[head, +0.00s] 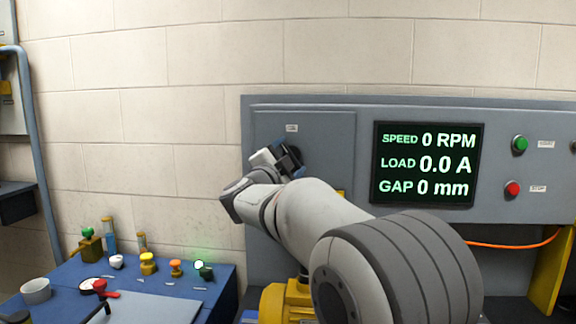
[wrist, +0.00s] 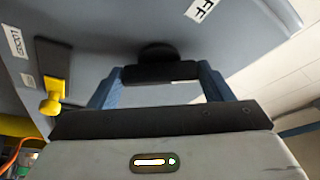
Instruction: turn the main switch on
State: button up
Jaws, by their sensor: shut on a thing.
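The main switch (wrist: 158,72) is a black handle on a round black hub on the grey cabinet front. In the wrist view my gripper (wrist: 160,82) has its two blue fingers on either side of the black handle, shut on it. A white label (wrist: 200,9) ending in "FF" shows beyond the hub, partly cut off by the picture edge. In the head view my gripper (head: 283,149) is against the cabinet's left panel, below a small white label (head: 291,128) too small to read. My gripper and wrist mostly hide the switch there.
A display (head: 426,163) reads 0 RPM, 0.0 A and 0 mm. Right of it are a green button (head: 519,144) and a red button (head: 513,188). A yellow lever (wrist: 53,97) sits left of the switch in the wrist view. A blue bench (head: 150,302) with several small items stands left.

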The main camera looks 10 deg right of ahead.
jog(key=shift+r+m+g+y+p, duration=0.15)
jog(key=shift+m+g, duration=0.3)
jog(key=shift+m, duration=0.7)
jog(key=shift+f+m+g+y+p, duration=0.15)
jog(key=shift+m+g, duration=0.25)
jog(key=shift+m, duration=0.8)
jog(key=shift+r+m+g+y+p, duration=0.15)
jog(key=shift+m+g, duration=0.3)
jog(key=shift+m, duration=0.7)
jog(key=o, duration=1)
jog(key=b+v, duration=0.1)
jog(key=v, duration=0.7)
jog(key=shift+w, duration=0.1)
